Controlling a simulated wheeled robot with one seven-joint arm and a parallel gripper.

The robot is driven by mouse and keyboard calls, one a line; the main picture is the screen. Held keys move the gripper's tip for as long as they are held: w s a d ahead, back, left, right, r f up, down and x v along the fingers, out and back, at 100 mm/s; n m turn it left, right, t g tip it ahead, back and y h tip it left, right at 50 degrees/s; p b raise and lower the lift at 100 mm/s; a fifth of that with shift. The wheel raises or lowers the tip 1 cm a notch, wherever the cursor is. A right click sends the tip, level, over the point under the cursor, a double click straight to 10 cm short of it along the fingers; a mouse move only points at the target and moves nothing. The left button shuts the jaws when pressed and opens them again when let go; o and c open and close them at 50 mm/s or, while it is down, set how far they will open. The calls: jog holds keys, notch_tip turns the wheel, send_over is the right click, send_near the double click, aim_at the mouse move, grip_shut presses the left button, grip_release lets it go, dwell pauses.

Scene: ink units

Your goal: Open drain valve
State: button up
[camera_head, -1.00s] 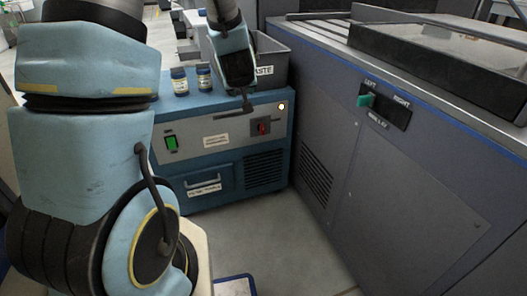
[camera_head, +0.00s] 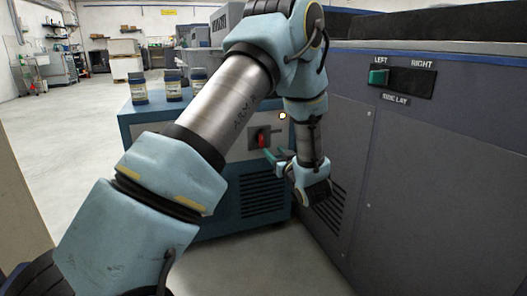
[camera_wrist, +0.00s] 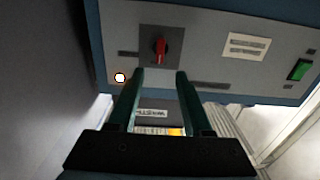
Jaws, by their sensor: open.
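A red rotary handle (camera_head: 262,137) sits on a dark square plate on the front panel of the blue unit. It is the likely drain valve, but its label is not legible. In the wrist view the red handle (camera_wrist: 160,47) stands nearly in line with the plate's vertical. My gripper (camera_wrist: 160,74) is open and empty, its two dark green fingers apart, with the handle just beyond the gap between the tips. In the head view my gripper (camera_head: 272,158) is just below and right of the handle. No contact shows.
Several small jars (camera_head: 172,84) stand on top of the blue unit. A grey cabinet (camera_head: 420,170) with a side lay switch (camera_head: 378,77) rises close on the right. A green switch (camera_wrist: 300,69) and a lit round lamp (camera_wrist: 120,77) are on the panel.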

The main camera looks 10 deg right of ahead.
aim_at(262, 140)
jog(key=w+b, duration=0.1)
jog(key=w, duration=0.2)
jog(key=w+a+b, duration=0.1)
jog(key=w, duration=0.2)
jog(key=w+b, duration=0.1)
jog(key=w, duration=0.3)
jog(key=shift+a, duration=0.2)
grip_shut()
